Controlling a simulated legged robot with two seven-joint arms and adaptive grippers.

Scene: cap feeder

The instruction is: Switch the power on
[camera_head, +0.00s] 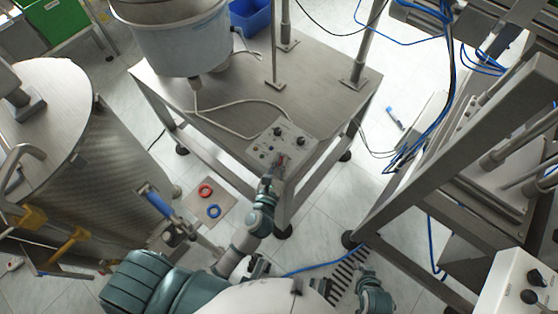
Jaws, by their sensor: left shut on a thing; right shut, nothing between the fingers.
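A grey control box (291,143) with black knobs and small buttons sits on the near edge of the steel table. My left arm reaches up to its near side. My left gripper (277,170) is at the front of the box, closed on a small reddish switch (283,158); the fingers partly hide it. Whether the switch is on or off cannot be seen. My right gripper (362,272) is low at the bottom, right of centre, shut and empty, away from the box.
A feeder bowl (180,42) stands on the steel table (330,95), its cable running to the box. A steel drum (70,130) is at left. A metal frame with blue hoses (430,110) and another knobbed panel (522,285) are at right.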

